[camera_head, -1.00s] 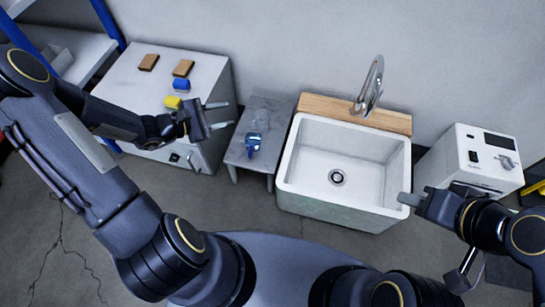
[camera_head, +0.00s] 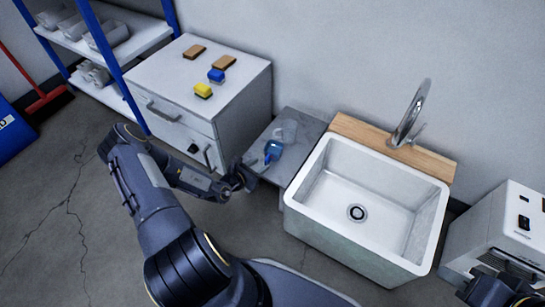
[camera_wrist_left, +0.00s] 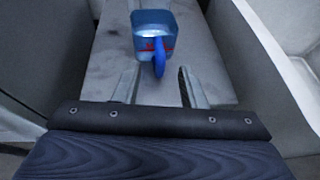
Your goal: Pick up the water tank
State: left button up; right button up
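The water tank (camera_head: 273,151) is a small blue container with a handle. It stands on a low grey table (camera_head: 309,131) between the cabinet and the sink. In the left wrist view the tank (camera_wrist_left: 153,25) is at the top middle, its blue handle pointing toward me. My left gripper (camera_head: 246,176) is low at the table's near left edge. In the wrist view its two fingers (camera_wrist_left: 157,88) are apart and empty, just short of the handle and roughly in line with it. My right gripper (camera_head: 492,289) shows only partly at the bottom right edge; its fingers are unclear.
A white sink (camera_head: 330,205) with a tap stands close right of the table. A white cabinet (camera_head: 180,85) with sponges on top is close on the left. A white machine (camera_head: 490,235) stands at the far right. Open floor lies at the left.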

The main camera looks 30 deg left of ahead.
aim_at(271, 154)
pick_arm(q)
jog(key=shift+x, duration=1.2)
pick_arm(e)
jog(key=shift+f, duration=0.6)
pick_arm(q)
grip_shut()
jog(key=shift+r, duration=0.15)
pick_arm(e)
jog(key=shift+r, duration=0.15)
